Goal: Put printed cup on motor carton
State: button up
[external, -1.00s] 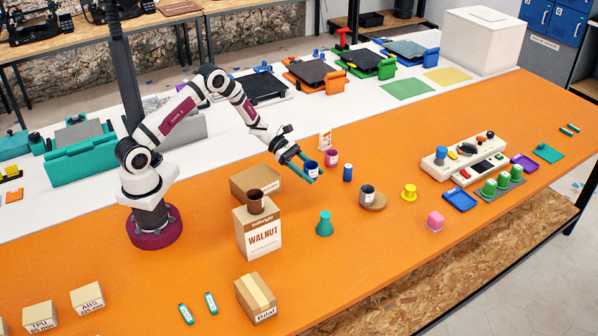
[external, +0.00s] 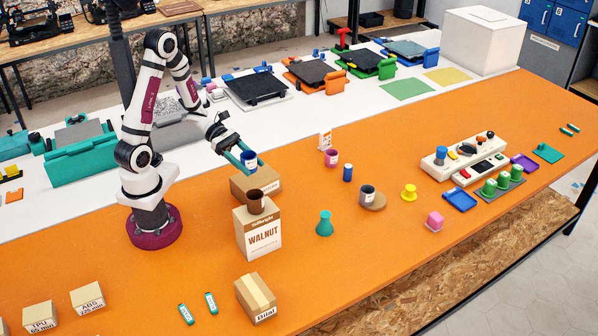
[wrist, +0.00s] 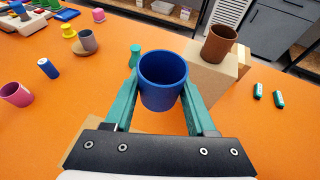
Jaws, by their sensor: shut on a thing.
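My gripper (external: 246,162) is shut on a blue printed cup (external: 250,158) with a whitish label. The wrist view shows the cup (wrist: 163,82) upright between the two teal fingers, its open mouth facing up. In the external view the cup appears above a low brown carton (external: 242,188), behind the walnut box. The cup looks clear of the carton top, but the exact gap cannot be told. The carton's label is too small to read, so I cannot confirm that it is the motor carton. Part of its top is hidden by the cup and fingers.
A walnut box (external: 258,236) with a brown cup (external: 256,203) on top stands close in front of the low carton. Another taped carton (external: 256,299) is nearer the front.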

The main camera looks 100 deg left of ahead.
send_over(255, 177)
notch_tip(255, 177, down, 5)
jog(key=shift+f, duration=0.15)
notch_tip(255, 177, down, 4)
jog(key=shift+s+a+f, duration=0.1)
jog(key=shift+f, duration=0.05)
jog(key=shift+f, duration=0.1)
jog(key=o, duration=1.3)
